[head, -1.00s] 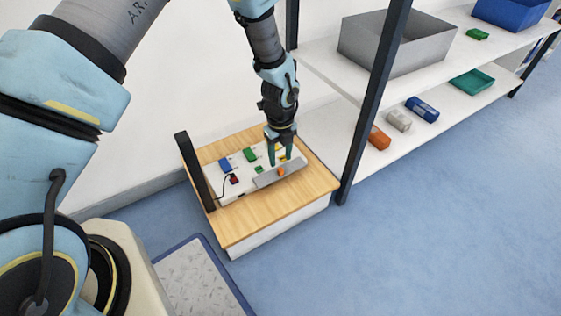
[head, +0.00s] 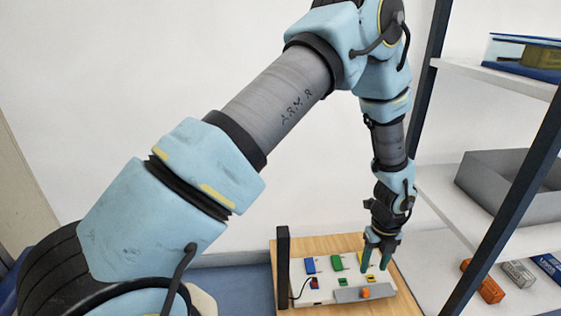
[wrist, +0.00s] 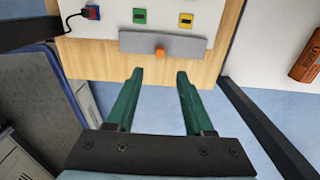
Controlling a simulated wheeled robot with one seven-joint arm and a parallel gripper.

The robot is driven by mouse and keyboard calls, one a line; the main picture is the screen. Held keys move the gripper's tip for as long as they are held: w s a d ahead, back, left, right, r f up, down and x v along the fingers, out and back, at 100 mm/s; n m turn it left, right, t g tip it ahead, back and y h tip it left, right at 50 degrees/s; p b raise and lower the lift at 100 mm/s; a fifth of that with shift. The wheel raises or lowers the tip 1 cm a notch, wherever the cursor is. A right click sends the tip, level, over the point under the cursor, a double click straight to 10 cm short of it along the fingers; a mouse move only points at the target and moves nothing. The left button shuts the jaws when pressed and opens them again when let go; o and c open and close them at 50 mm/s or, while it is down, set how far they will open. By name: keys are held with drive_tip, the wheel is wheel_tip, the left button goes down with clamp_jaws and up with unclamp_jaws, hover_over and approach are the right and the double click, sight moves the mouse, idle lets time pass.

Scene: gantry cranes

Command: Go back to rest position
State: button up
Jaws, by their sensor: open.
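My gripper (head: 377,268) has two teal fingers, spread apart with nothing between them. In the head view it points down at the rear right of a white panel (head: 322,292) on a wooden-topped stand. In the wrist view the open fingertips (wrist: 159,74) lie short of a grey plate (wrist: 185,43) with an orange block (wrist: 160,51). I cannot tell the exact height of the fingers above the panel. The panel carries a blue block (head: 310,264), a green block (head: 336,262) and small coloured parts.
A dark post (head: 283,262) stands at the panel's left. A shelf unit with dark uprights (head: 520,200) is close on the right, holding a grey bin (head: 500,180) and an orange item (head: 482,281). Wooden top (wrist: 195,72) and blue floor (wrist: 215,105) show around the fingers.

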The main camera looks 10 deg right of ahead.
drive_tip(key=w+a+r+n, duration=0.7)
drive_tip(key=a+n, duration=0.1)
drive_tip(key=a, duration=0.2)
drive_tip(key=w+a+r+n, duration=0.7)
drive_tip(key=a+r+n, duration=0.1)
drive_tip(key=a, duration=0.2)
drive_tip(key=s+a+r+n+t, duration=0.1)
drive_tip(key=s+a+r+n, duration=0.15)
drive_tip(key=a+n, duration=0.5)
drive_tip(key=s+a+r+n, duration=0.1)
drive_tip(key=a+r+n, duration=0.3)
drive_tip(key=a+n, duration=0.3)
drive_tip(key=s+a+r+n+t, duration=0.1)
drive_tip(key=s+a+r+n, duration=0.15)
drive_tip(key=a+n, duration=0.45)
wheel_tip(320, 180, up, 34)
drive_tip(key=m+p, duration=0.1)
drive_tip(key=p, duration=3.3)
drive_tip(key=shift+w+a+r+p, duration=0.2)
drive_tip(key=shift+w+a+p, duration=0.1)
drive_tip(key=shift+w+a, duration=0.1)
